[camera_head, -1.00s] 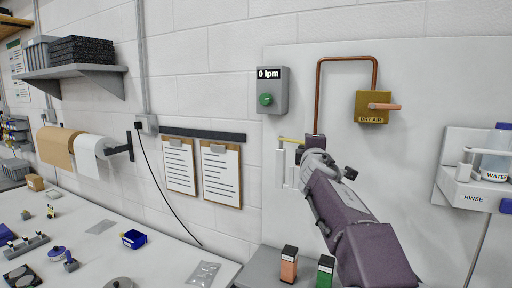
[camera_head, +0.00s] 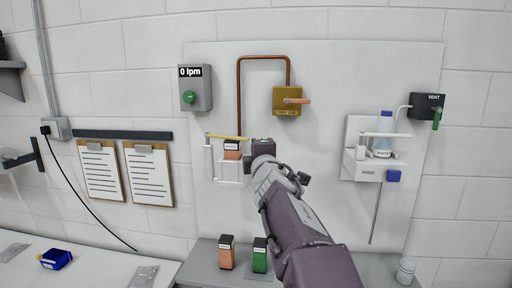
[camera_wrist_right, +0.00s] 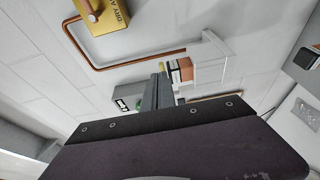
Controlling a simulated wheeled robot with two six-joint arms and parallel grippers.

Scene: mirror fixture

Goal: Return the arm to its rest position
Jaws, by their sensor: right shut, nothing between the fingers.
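My right arm (camera_head: 300,235) reaches up from the bottom of the head view towards the wall panel. Its right gripper (camera_head: 263,149) is in front of the panel, just right of a white wall holder (camera_head: 230,172) in the picture. An orange box with a dark top (camera_head: 232,149) sits in that holder, below a yellow bar (camera_head: 228,137). In the right wrist view my gripper fingers (camera_wrist_right: 157,93) are shut and empty. The orange box (camera_wrist_right: 184,70) is just beside them there; I cannot tell the exact gap. My left gripper is not in view.
A copper pipe (camera_head: 239,95) runs to the brass dry-air valve (camera_head: 287,101) above. The flow box (camera_head: 195,90) is to the left, the rinse station (camera_head: 361,168) to the right. An orange bottle (camera_head: 226,253) and a green bottle (camera_head: 260,256) stand on the grey bench (camera_head: 205,259) below.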

